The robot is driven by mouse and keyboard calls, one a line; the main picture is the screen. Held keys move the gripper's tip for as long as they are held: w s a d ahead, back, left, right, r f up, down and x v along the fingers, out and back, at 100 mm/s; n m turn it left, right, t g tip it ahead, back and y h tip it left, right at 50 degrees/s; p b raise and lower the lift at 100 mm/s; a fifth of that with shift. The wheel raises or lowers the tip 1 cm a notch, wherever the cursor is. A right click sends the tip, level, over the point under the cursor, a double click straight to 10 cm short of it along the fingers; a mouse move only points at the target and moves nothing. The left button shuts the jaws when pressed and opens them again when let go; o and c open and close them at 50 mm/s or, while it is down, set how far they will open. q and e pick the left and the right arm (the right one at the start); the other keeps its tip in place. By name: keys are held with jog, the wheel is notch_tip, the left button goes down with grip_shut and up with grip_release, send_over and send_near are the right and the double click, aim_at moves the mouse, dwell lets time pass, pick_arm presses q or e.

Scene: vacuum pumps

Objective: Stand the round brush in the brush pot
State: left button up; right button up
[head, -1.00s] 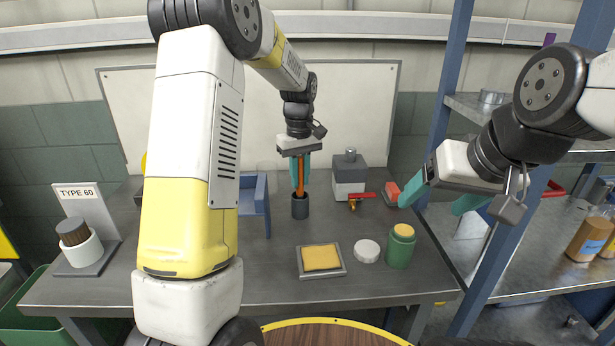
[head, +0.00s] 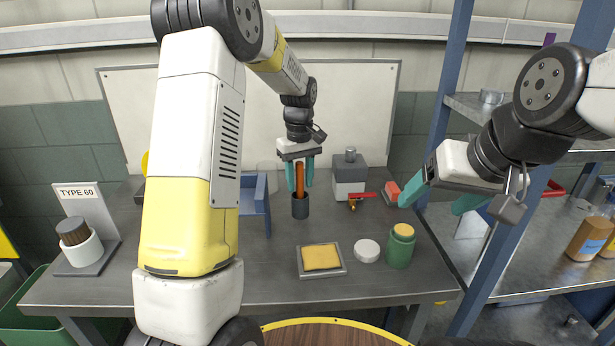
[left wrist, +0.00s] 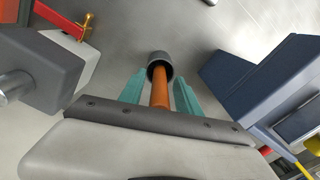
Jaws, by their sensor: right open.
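The round brush shows as an orange handle (head: 300,181) standing upright in the dark grey brush pot (head: 300,208). In the left wrist view the handle (left wrist: 160,88) runs down into the pot's mouth (left wrist: 159,66); the brush's lower end is hidden inside. My left gripper (head: 300,182) is above the pot with its teal fingers open on either side of the handle. Gaps show between handle and fingers in the left wrist view. My right gripper (head: 440,200) is open and empty, to the right of the table items.
A blue holder (head: 254,200) stands left of the pot, and a grey box-shaped unit (head: 349,178) with a red-handled valve (head: 360,197) stands to the right. A yellow sponge tray (head: 321,272), white disc (head: 367,251) and green jar (head: 400,247) lie in front. Bare tabletop surrounds the pot.

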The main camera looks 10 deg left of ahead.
pick_arm(q)
notch_tip(320, 180, up, 12)
jog(key=shift+f, duration=0.25)
jog(key=s+a+r+m+t+h, duration=0.1)
jog(key=s+r+m+t, duration=0.15)
jog(key=s, duration=0.55)
jog(key=s+a+r+m+t+h, duration=0.1)
jog(key=s+r+m, duration=0.1)
jog(key=s+r, duration=0.35)
jog(key=s+f+m+t, duration=0.2)
jog(key=s+f+m, duration=0.1)
jog(key=s, duration=1.1)
jog(key=shift+s+f+t, duration=0.2)
jog(key=shift+f+t, duration=0.15)
jog(key=shift+f, duration=0.35)
